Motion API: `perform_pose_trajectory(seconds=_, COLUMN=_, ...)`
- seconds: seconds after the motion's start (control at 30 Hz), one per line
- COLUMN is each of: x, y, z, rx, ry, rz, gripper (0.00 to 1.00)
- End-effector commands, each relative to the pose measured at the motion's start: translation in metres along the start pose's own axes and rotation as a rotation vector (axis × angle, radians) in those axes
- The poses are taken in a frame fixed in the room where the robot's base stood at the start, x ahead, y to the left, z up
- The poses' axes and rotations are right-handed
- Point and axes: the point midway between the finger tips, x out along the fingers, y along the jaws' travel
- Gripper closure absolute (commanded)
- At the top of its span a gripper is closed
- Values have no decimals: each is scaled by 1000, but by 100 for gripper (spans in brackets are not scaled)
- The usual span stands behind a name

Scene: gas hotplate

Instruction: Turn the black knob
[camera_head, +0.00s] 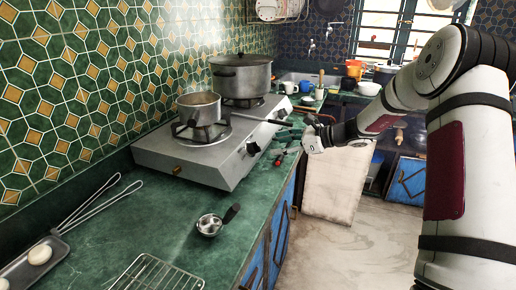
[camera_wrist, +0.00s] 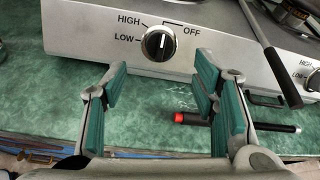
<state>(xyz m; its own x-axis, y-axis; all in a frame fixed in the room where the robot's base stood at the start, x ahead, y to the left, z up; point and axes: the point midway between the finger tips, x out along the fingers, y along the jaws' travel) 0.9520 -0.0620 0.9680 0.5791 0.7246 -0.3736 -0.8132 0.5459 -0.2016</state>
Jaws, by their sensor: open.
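In the wrist view a round black knob (camera_wrist: 158,44) with a pale pointer line sits on the hotplate's (camera_wrist: 90,30) metal front panel. The pointer stands upright, with HIGH and LOW printed on its left and OFF on its right. My gripper (camera_wrist: 158,80) is open and empty, its green-padded fingers apart, below and in front of the knob and not touching it. In the head view my gripper (camera_head: 300,128) is at the front of the hotplate (camera_head: 215,155). A knob (camera_head: 253,148) shows on its front there.
A second black knob (camera_wrist: 313,80) is at the right edge of the wrist view. A pan handle (camera_wrist: 272,55) sticks out over the panel. A black and red stick-like object (camera_wrist: 240,123) lies on the green counter (camera_head: 120,215). A small pan (camera_head: 198,106) and large pot (camera_head: 241,76) stand on the burners.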

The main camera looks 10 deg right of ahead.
Motion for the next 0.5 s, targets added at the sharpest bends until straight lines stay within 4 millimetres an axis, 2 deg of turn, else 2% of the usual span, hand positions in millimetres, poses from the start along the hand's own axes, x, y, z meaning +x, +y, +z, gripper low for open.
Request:
perform_pose_trajectory(seconds=0.03, x=12, y=1, z=0, rx=-1, ry=0, rz=3, gripper=46)
perform_pose_trajectory(seconds=0.2, x=45, y=1, z=0, rx=-3, ry=-1, rz=4, gripper=46)
perform_pose_trajectory(seconds=0.33, x=65, y=1, z=0, rx=-3, ry=0, rz=3, gripper=46)
perform_pose_trajectory(seconds=0.5, x=82, y=0, z=0, rx=-3, ry=1, rz=1, gripper=46)
